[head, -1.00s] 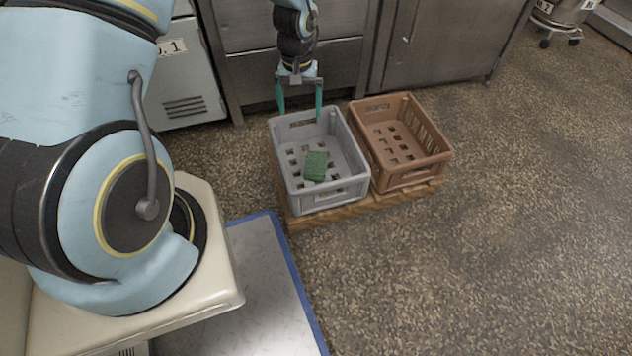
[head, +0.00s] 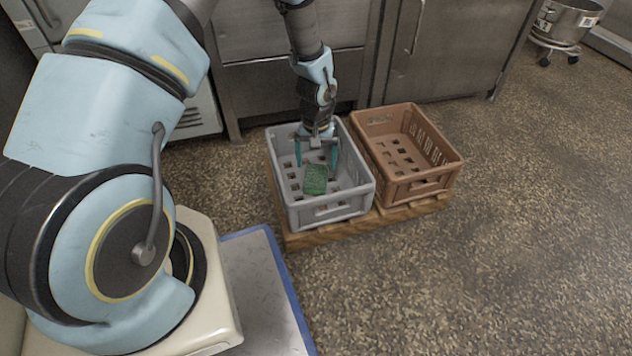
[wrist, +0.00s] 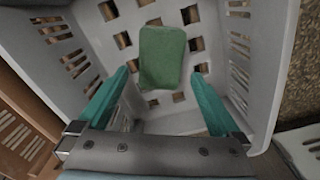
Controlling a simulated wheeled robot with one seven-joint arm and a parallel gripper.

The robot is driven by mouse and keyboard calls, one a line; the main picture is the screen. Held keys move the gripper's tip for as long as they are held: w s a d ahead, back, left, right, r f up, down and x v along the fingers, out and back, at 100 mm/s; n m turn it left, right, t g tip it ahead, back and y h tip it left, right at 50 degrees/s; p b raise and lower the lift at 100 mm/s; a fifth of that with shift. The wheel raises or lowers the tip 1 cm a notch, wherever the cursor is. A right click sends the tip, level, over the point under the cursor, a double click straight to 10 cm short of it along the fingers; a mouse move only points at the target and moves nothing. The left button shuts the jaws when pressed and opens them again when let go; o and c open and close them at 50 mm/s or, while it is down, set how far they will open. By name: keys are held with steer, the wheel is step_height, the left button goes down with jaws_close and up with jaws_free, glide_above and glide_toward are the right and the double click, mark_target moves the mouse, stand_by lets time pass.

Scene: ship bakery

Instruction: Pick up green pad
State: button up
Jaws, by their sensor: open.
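The green pad (head: 315,180) lies on the slotted floor of the grey crate (head: 333,212). My gripper (head: 316,160) is open, with its teal fingers lowered inside the grey crate, just behind the pad in the head view. In the wrist view the pad (wrist: 162,58) shows whole, a rounded rectangle beyond the fingertips. The gripper (wrist: 165,72) has one finger to each side of the pad's near end, and nothing is between the fingers. I cannot tell the exact height of the fingertips over the pad.
A brown crate (head: 424,187), empty, stands right beside the grey one. Both rest on a wooden pallet (head: 345,228). Steel cabinets (head: 440,50) stand close behind. The speckled floor (head: 500,260) to the right is clear. A wheeled pot (head: 566,22) stands at the back right.

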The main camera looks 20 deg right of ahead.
mark_target(316, 175)
step_height(316, 175, down, 4)
steer(key=shift+s+a+f+b, duration=0.15)
steer(key=shift+f+b, duration=0.1)
steer(key=shift+b, duration=0.9)
steer(key=shift+r, duration=0.1)
steer(key=c, duration=1.3)
step_height(316, 175, up, 10)
steer(key=p, duration=0.5)
